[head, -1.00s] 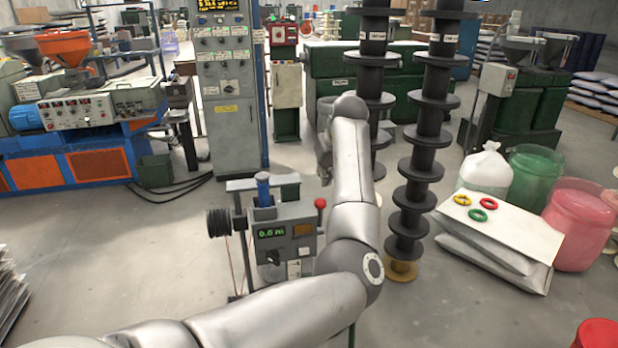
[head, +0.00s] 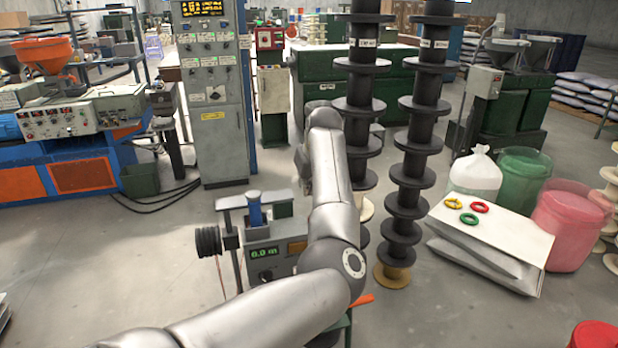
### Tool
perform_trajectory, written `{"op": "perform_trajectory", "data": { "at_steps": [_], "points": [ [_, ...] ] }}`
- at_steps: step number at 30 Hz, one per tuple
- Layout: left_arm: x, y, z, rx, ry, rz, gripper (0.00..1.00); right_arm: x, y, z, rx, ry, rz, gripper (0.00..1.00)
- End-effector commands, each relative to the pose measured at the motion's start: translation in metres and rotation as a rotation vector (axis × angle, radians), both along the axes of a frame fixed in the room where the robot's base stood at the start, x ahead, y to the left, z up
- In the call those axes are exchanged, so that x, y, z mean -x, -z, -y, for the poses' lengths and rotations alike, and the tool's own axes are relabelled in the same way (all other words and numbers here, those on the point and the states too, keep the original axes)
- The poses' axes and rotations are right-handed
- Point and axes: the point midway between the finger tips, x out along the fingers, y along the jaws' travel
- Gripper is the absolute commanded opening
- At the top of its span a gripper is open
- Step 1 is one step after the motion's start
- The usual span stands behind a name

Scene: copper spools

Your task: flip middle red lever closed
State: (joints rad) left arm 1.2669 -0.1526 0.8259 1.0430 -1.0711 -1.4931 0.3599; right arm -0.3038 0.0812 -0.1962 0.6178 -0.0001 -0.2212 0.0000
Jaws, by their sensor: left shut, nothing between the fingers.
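My left arm comes in from the bottom left, bends at the elbow and reaches away from me. My left gripper (head: 304,168) is shut and empty at its far end, partly hidden behind my own forearm. Below it stands a small grey counter machine (head: 266,258) with a green display, a blue cylinder on top and a black ribbed spool at its left. The red-knobbed lever at this machine's right side is hidden behind my arm now. An orange-red piece (head: 362,299) shows low beside my elbow; I cannot tell what it belongs to. My right gripper is not in view.
Two tall stacks of black spools (head: 408,190) stand close to the right of my arm. A white board (head: 490,228) with coloured rings lies on sacks farther right, near green and pink tubs (head: 565,230). A grey control cabinet (head: 215,120) stands behind. Floor at left is clear.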

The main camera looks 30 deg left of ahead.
Motion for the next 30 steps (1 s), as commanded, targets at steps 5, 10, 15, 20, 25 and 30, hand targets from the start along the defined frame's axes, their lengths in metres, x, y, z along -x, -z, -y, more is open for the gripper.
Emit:
{"op": "perform_trajectory", "data": {
  "at_steps": [5,10,15,20,25,30],
  "points": [
    [-0.009,0.029,-0.015,0.001,0.0,-0.003,0.0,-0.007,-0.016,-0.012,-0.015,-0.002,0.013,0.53],
    [-0.014,0.048,-0.017,0.001,0.003,0.0,0.0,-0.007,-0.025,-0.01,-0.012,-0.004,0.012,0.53],
    [-0.004,0.051,-0.003,0.001,0.002,0.001,0.0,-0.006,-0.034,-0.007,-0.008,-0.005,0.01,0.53],
    [0.003,0.053,0.008,0.001,0.002,0.001,0.0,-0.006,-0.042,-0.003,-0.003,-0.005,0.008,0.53],
    [0.006,0.055,0.012,0.0,0.0,0.001,0.0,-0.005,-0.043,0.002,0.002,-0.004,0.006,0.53],
    [0.006,0.056,0.012,0.0,0.0,0.001,0.0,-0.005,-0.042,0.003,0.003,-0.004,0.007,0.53]
  ]
}}
